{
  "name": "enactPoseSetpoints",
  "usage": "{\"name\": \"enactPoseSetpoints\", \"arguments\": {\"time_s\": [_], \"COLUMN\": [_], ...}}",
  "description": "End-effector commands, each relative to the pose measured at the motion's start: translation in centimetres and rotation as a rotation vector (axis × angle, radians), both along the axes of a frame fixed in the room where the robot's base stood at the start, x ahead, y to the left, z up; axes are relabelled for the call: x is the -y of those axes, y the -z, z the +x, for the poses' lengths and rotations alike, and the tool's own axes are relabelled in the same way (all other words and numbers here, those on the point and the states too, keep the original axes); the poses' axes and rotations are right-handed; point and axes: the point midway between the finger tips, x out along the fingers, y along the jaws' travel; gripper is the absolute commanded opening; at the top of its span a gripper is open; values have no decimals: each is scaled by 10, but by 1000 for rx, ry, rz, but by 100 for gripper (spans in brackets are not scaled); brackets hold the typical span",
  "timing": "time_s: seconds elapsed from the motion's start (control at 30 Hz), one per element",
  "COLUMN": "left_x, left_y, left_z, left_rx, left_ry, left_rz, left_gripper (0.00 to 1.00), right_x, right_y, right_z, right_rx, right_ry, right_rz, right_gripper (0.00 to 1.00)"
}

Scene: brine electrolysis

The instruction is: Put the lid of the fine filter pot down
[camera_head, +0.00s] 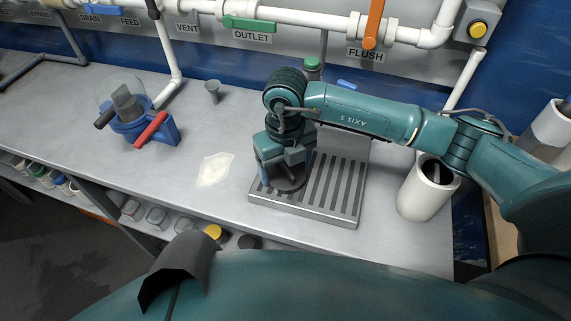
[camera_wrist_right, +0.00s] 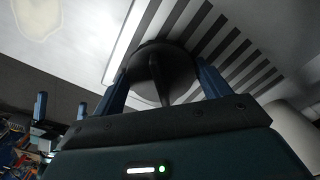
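A dark round lid (camera_head: 291,184) with a thin stem is low over or on the slotted metal tray; I cannot tell whether it touches the slots. In the right wrist view the lid (camera_wrist_right: 178,72) sits between my fingers, its stem pointing toward my palm. My right gripper (camera_head: 285,168) points down over it, its blue fingers wide apart on either side of the lid and clear of the stem. My left gripper (camera_wrist_right: 62,108) seems to show at the left of the wrist view, fingers apart and empty. I cannot tell which vessel is the fine filter pot.
The slotted tray (camera_head: 340,205) lies at the bench's front edge. A white open pot (camera_head: 410,200) stands to its right. A blue fitting (camera_head: 165,128) with a red handle and clear dome stands left. A pale patch (camera_head: 215,170) marks the bench. Pipes with an orange flush handle (camera_head: 373,25) run behind.

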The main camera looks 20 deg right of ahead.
Motion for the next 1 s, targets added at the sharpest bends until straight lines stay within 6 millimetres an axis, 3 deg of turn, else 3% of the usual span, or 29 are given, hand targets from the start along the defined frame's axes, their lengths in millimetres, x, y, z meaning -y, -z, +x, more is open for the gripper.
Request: {"name": "enactPoseSetpoints", "arguments": {"time_s": [0.23,0.6,1.0], "left_x": [0,-1,-1], "left_y": [-1,-4,-1], "left_z": [0,0,0], "left_rx": [1,3,1], "left_ry": [0,0,-1], "left_rz": [0,5,1], "left_gripper": [84,84,84], "right_x": [0,0,0], "right_y": [0,-10,-91], "right_z": [0,1,1], "right_rx": [0,2,5], "right_ry": [0,0,-1], "right_rz": [0,1,1], "right_gripper": [96,96,96]}}
